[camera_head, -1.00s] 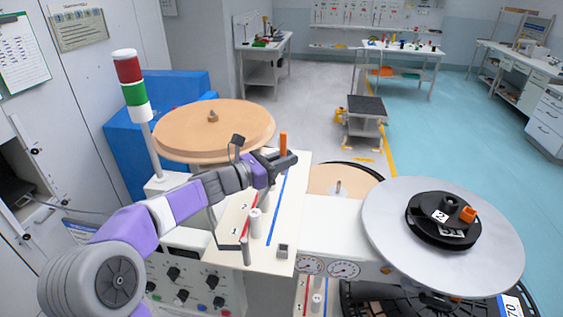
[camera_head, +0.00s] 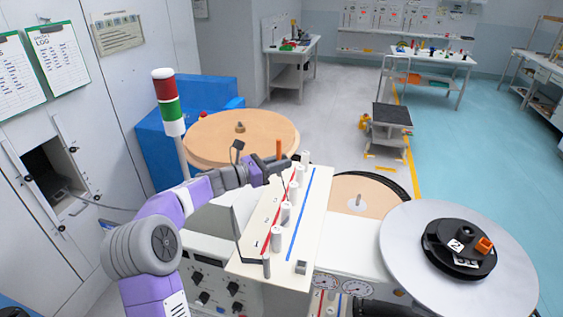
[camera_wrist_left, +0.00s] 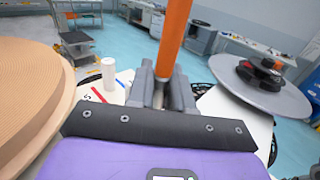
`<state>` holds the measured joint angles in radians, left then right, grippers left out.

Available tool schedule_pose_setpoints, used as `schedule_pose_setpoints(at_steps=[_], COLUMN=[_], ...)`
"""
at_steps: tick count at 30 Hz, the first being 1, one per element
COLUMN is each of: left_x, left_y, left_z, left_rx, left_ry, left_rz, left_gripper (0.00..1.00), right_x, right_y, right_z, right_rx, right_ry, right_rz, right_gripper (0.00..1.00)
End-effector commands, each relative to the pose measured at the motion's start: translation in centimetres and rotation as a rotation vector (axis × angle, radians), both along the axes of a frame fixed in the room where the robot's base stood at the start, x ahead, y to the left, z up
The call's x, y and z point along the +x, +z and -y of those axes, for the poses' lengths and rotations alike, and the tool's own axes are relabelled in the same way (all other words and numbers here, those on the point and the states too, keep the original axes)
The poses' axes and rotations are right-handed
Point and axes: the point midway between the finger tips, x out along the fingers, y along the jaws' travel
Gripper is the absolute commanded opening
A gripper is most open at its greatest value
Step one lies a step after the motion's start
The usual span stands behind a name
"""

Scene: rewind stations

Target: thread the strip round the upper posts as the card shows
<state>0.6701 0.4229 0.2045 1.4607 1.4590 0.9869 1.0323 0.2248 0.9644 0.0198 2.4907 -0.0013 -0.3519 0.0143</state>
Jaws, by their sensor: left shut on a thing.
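My left gripper (camera_head: 281,163) is shut on an upright orange rod-like piece (camera_head: 279,149), near the far left edge of the white post panel (camera_head: 255,245). In the left wrist view the orange piece (camera_wrist_left: 173,40) stands between the fingers. A red line (camera_head: 268,231) and a blue line (camera_head: 301,215) run along the panel. I cannot make out the strip or a card clearly.
A large tan reel (camera_head: 245,130) stands behind my left forearm. A silver disc (camera_head: 400,245) with a black hub (camera_head: 460,262) and orange knob is at right. A red-green signal tower (camera_head: 168,100) rises at left. A small metal block (camera_head: 301,267) sits at the panel's near right corner.

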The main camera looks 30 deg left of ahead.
Motion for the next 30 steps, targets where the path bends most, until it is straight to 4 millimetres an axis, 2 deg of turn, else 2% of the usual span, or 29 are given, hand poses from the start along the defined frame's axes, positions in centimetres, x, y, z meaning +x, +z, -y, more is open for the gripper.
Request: schedule_pose_setpoints(at_steps=[1, 8, 20, 30], left_x=[0.7, 3.4, 5.8, 6.4], left_y=[0.3, 0.4, 0.0, -0.2], left_z=[-0.1, -0.7, 3.5, 7.5], left_rx=[-0.001, -0.001, -0.001, -0.001], left_ry=[-0.001, 0.0, -0.001, -0.002], left_rz=[-0.001, -0.001, 0.001, 0.001], left_gripper=[0.0, 0.0, 0.0, 0.0], right_x=[0.0, 0.0, 0.0, 0.0], right_y=[0.9, 3.5, 2.6, 0.7], right_z=[0.0, 0.0, 0.0, 0.0], right_rx=[0.0, 0.0, 0.0, 0.0], right_ry=[0.0, 0.0, 0.0, 0.0], right_rz=[0.0, 0.0, 0.0, 0.0], right_gripper=[0.5, 0.5, 0.5, 0.5])
